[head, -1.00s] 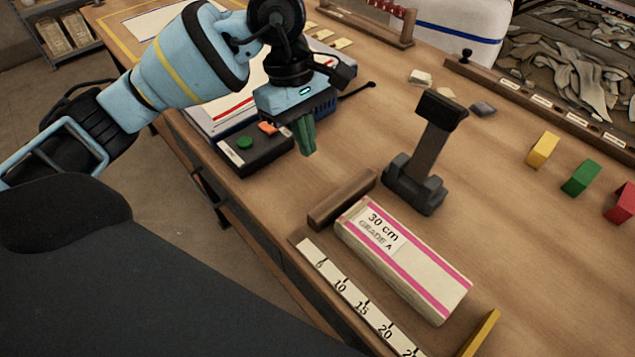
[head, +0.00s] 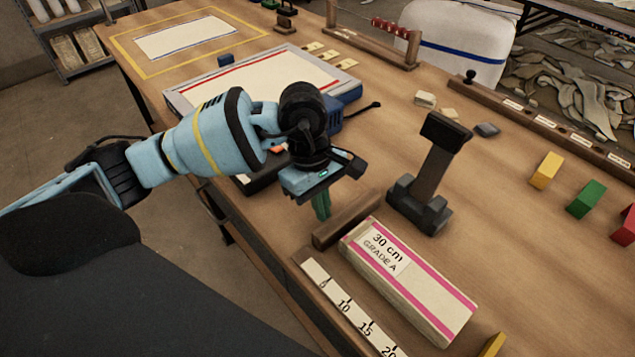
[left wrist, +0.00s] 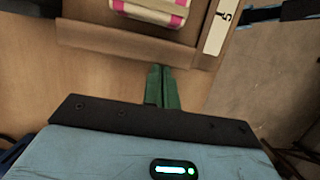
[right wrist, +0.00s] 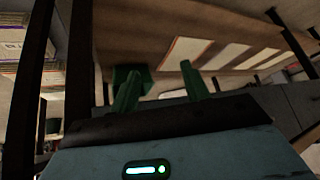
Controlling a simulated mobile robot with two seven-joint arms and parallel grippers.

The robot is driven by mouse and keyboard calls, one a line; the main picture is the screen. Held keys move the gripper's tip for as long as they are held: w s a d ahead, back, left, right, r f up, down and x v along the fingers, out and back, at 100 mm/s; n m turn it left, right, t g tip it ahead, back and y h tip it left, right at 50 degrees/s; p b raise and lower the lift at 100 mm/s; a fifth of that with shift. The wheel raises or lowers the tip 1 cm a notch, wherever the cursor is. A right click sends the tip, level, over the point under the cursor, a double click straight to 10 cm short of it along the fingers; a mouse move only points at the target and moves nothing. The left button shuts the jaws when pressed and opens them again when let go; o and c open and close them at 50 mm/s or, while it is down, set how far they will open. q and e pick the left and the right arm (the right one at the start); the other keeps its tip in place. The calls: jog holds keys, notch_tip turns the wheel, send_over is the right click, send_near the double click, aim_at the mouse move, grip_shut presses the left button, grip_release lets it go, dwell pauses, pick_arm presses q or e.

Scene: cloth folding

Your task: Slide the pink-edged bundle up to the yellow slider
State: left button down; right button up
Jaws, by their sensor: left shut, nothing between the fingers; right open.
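The pink-edged bundle (head: 418,287), a cream block labelled "30 cm GRADE A", lies beside a white ruler (head: 336,294). Its far end is by a brown wooden block (head: 346,220). The yellow slider (head: 493,345) shows at the bottom edge of the head view, partly cut off, with a gap to the bundle's near end. My left gripper (head: 322,212) is shut and empty, just beyond the wooden block, on the side away from the bundle. The left wrist view shows its fingers (left wrist: 162,68) pointing at that block. My right gripper (right wrist: 158,72) is open and empty, seen only in its wrist view.
A dark upright stand (head: 425,185) is right of the bundle's far end. Yellow, green and red blocks (head: 586,199) lie farther right. A white panel (head: 270,80) with a red line lies behind my left arm. Bare tabletop lies right of the bundle.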

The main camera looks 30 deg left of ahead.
aim_at(355, 244)
pick_arm(q)
jog(key=shift+s+d+r+p, duration=0.15)
jog(key=shift+s+d+r, duration=0.05)
jog(key=shift+d, duration=0.45)
jog(key=shift+s+d+r+p, duration=0.15)
jog(key=shift+s+d, duration=0.05)
jog(key=shift+d, duration=0.4)
jog(key=shift+s+d+f, duration=0.1)
jog(key=shift+s+d, duration=0.1)
jog(key=shift+d, duration=0.3)
jog(key=d, duration=0.1)
jog(key=s+d, duration=0.1)
jog(key=d, duration=0.2)
jog(key=shift+s+d, duration=0.2)
jog(key=shift+s, duration=0.1)
jog(key=shift+a, duration=0.15)
